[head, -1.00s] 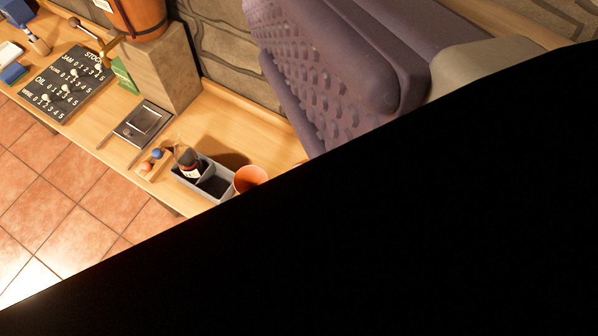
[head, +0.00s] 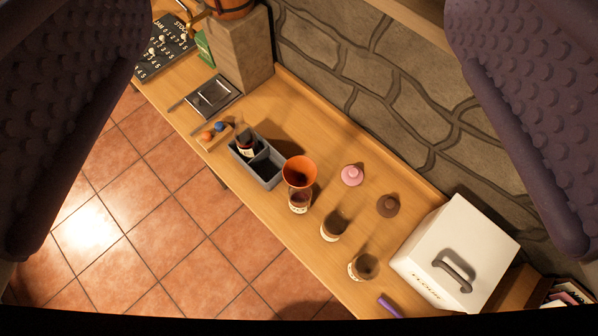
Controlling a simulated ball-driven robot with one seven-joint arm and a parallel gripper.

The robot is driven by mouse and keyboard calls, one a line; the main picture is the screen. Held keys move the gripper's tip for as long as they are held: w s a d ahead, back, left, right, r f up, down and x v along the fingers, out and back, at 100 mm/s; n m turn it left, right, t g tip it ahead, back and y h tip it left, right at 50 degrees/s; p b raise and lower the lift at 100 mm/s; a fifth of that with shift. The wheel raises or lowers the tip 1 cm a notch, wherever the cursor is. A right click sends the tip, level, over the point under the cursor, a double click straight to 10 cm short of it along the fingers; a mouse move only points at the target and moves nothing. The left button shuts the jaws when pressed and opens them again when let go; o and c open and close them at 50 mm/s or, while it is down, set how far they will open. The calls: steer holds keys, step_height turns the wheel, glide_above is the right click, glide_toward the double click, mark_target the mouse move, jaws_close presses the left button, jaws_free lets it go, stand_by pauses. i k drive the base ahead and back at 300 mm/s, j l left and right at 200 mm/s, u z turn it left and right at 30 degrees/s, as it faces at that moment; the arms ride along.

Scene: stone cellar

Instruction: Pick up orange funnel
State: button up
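The orange funnel (head: 299,171) is near the middle of the head view, with its wide mouth facing up. It is on the wooden counter side, right beside a grey two-part caddy. A small glass jar (head: 299,203) shows just below it; I cannot tell whether the funnel rests in the jar or stands behind it. My gripper (head: 298,245) is open and empty. Its two purple, studded fingers stand wide apart at the left and right edges, with the funnel between them in the picture and well beyond them.
The grey caddy (head: 270,181) holds a dark bottle (head: 245,145). More jars (head: 334,226) (head: 363,266), a pink lid (head: 352,175) and a brown lid (head: 388,206) stand to the right. A white box (head: 460,245) is further right. The stone wall (head: 365,75) backs the wooden counter (head: 270,215).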

mark_target(299, 172)
steer(key=k+l, duration=0.2)
steer(key=k, duration=0.25)
steer(key=k+l, duration=0.25)
steer(key=k, duration=0.15)
